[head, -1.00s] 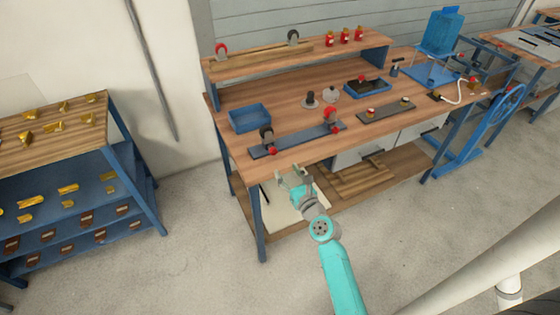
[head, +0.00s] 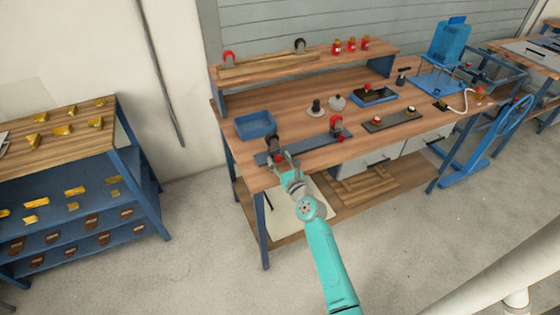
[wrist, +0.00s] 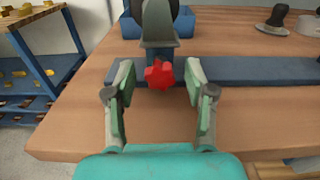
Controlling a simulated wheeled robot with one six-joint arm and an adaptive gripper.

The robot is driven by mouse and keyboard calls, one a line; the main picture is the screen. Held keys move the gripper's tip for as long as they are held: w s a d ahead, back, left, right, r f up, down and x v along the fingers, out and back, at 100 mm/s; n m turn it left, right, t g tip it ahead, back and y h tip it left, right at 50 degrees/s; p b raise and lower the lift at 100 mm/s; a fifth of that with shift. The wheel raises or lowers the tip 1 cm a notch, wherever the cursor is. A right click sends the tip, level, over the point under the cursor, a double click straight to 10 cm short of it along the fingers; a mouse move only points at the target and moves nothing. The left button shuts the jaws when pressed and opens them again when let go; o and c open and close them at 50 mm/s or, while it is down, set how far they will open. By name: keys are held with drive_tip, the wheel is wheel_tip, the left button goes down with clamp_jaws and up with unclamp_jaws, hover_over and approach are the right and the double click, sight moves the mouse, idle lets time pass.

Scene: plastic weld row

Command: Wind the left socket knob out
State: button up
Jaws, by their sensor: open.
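The left socket knob (wrist: 159,75) is a red lobed knob on the front of the left socket (wrist: 159,27), a dark upright fitting on a blue-grey bar (wrist: 258,71). In the wrist view the knob sits between the fingertips of my gripper (wrist: 160,88), which is open, with a gap on each side. In the head view my gripper (head: 282,163) is at the bar's left end, and the knob shows only as a small red spot beside it.
A blue tray (head: 256,124) stands just behind the bar. A dark-tipped post (head: 316,108) and a grey round part (head: 337,102) stand farther back. Another plate with two knobs (head: 393,121) lies to the right. The bench's front edge lies below my gripper.

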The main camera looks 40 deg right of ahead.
drive_tip(key=shift+c, duration=0.3)
clamp_jaws()
drive_tip(key=shift+n, duration=0.8)
drive_tip(key=shift+o, duration=0.3)
unclamp_jaws()
drive_tip(key=v, duration=1.2)
drive_tip(key=shift+r, duration=0.1)
